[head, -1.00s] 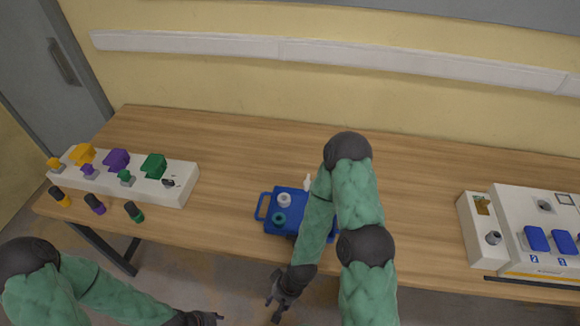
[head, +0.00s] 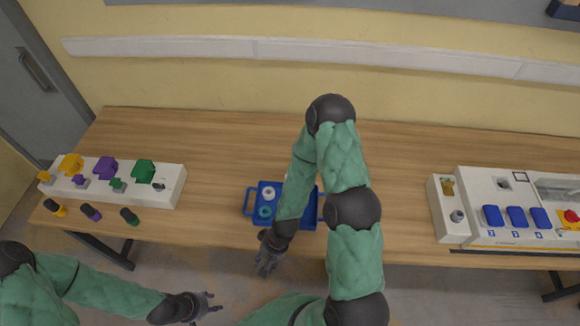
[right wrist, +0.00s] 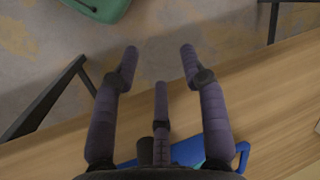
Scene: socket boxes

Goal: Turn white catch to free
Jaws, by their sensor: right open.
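A blue tray (head: 248,201) lies near the table's front edge. It holds a white ring-shaped part (head: 268,193) and a teal ring-shaped part (head: 264,211); my right arm hides its right side. I cannot make out which part is the white catch. My right gripper (head: 267,257) hangs just in front of the table edge, below the tray in the picture. In the right wrist view the right gripper (right wrist: 160,52) is open and empty, its fingers spread over the floor. My left gripper (head: 212,304) is in front of the table, away from everything; its finger opening is too small to judge.
A white box (head: 172,195) with yellow, purple and green parts stands at the left, with several dark-capped plugs (head: 91,212) before it. A larger white box (head: 480,190) with blue covers stands at the right.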

